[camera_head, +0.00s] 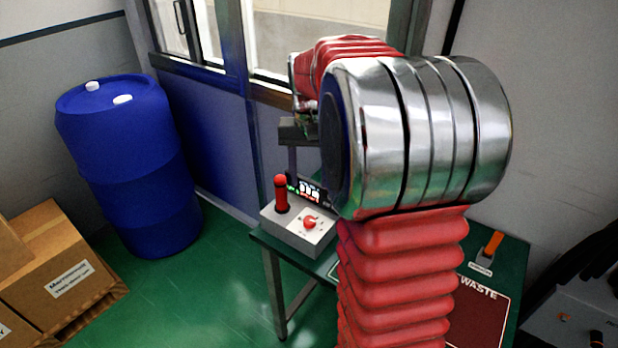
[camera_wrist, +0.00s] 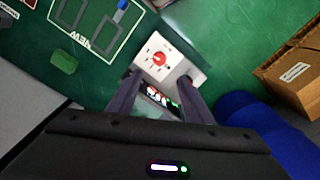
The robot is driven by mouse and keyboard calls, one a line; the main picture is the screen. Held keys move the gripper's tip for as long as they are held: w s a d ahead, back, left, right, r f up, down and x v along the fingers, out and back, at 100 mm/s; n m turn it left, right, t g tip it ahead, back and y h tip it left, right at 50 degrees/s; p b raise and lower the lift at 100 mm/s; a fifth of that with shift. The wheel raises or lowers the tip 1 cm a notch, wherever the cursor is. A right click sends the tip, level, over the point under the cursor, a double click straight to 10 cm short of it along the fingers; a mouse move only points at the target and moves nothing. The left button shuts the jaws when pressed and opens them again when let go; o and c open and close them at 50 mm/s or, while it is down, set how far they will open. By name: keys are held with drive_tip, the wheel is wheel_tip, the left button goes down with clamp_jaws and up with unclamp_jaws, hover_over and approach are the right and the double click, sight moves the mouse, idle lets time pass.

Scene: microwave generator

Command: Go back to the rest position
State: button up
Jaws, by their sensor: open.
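My gripper (camera_wrist: 157,88) is open and empty in the wrist view, its two dark fingers apart. In that view the fingers reach over the near part of a white control box (camera_wrist: 180,55) with a red knob (camera_wrist: 159,58). A lit display (camera_wrist: 158,97) shows between the fingers. In the head view my red and silver arm stands in front, and my gripper is mostly hidden behind its silver joint. The control box (camera_head: 291,236) also shows there on the table, with a red lever (camera_head: 281,194) standing upright and the red knob (camera_head: 310,222).
The green table (camera_head: 512,262) carries a WASTE area (camera_head: 480,318) and an orange-handled switch (camera_head: 493,243). A blue barrel (camera_head: 130,165) and cardboard boxes (camera_head: 60,262) stand at the left. Windows (camera_head: 285,40) are behind. Green floor (camera_head: 185,300) is clear between boxes and table.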

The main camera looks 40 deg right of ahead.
idle(0.3)
drive_tip(key=s+a+r+n+t, duration=0.1)
drive_tip(key=s+a+n, duration=0.3)
drive_tip(key=s+a, duration=0.4)
drive_tip(key=s+a+r+n+t, duration=0.2)
drive_tip(key=s+a+n+t, duration=0.2)
drive_tip(key=s+a, duration=0.5)
drive_tip(key=a, duration=0.5)
drive_tip(key=shift+t, duration=0.3)
drive_tip(key=shift+s+r, duration=0.1)
